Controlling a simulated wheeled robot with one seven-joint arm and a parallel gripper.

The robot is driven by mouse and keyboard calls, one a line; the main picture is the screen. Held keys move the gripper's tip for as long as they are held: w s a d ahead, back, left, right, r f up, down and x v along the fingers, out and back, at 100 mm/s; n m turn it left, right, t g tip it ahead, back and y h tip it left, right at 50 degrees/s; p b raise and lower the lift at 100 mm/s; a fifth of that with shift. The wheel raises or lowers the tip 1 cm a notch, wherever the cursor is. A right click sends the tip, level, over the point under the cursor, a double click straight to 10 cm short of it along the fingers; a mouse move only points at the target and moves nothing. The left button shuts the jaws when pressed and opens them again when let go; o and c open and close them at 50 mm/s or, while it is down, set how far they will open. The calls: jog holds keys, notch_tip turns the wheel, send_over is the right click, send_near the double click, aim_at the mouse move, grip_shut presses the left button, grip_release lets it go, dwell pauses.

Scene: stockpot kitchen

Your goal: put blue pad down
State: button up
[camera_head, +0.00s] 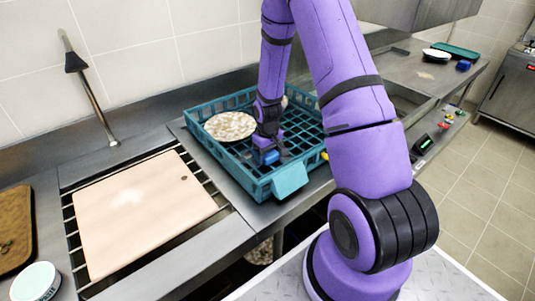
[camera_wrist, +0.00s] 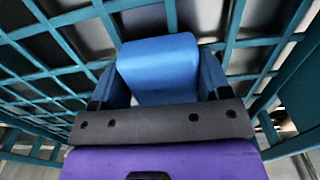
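My gripper (camera_head: 268,154) reaches down inside a teal plastic crate (camera_head: 261,187) on the metal counter. In the wrist view a blue pad (camera_wrist: 158,70) sits between the two fingers, which appear closed against its sides. The lattice floor of the crate shows beyond the pad. I cannot tell whether the pad touches that floor. In the head view the pad is a small blue patch (camera_head: 266,158) at my gripper's end, partly hidden by it.
A speckled round plate (camera_head: 230,126) lies in the crate's left part. A light teal piece (camera_head: 290,179) hangs at its front corner. A cutting board (camera_head: 140,212) lies on a rack to the left. A tub (camera_head: 36,281) and brown tray (camera_head: 14,230) are far left.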

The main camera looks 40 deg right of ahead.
jog(key=shift+o, duration=0.8)
jog(key=shift+a+f, duration=0.1)
jog(key=shift+s+a, duration=0.1)
